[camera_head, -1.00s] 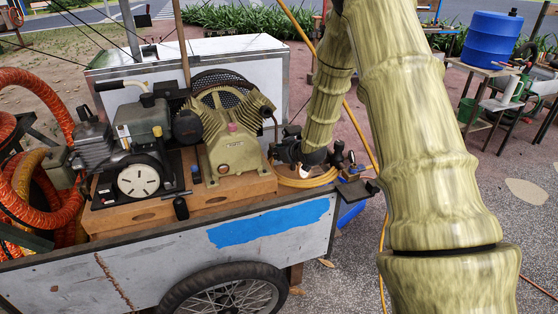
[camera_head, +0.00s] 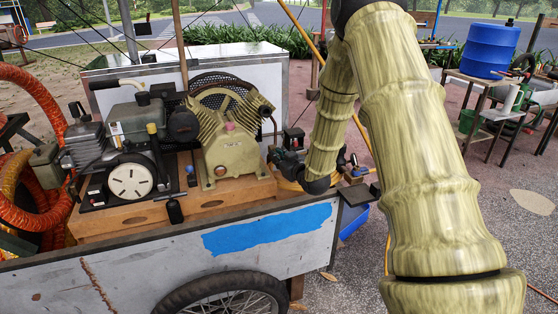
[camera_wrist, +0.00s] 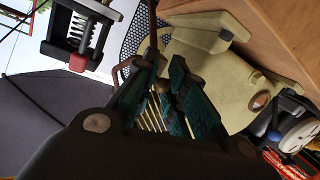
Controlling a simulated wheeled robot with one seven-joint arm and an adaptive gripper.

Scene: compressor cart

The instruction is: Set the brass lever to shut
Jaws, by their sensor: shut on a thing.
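I cannot make out the brass lever in either view; my gripper and forearm cover the spot where it works. My gripper (camera_head: 285,160) is beside the right end of the cream compressor pump (camera_head: 232,150), above the cart's right end. In the wrist view its two teal-padded fingers (camera_wrist: 168,98) are close together. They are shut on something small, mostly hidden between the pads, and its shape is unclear. The pump (camera_wrist: 225,85) lies just beyond the fingers in that view.
The engine (camera_head: 130,170) and the pump stand on a wooden base (camera_head: 140,217) in the cart (camera_head: 150,260). Small fittings with coloured knobs (camera_head: 355,168) are right of my wrist. A black spring device (camera_wrist: 82,32) is near the fingers. Orange hoses (camera_head: 35,90) fill the left.

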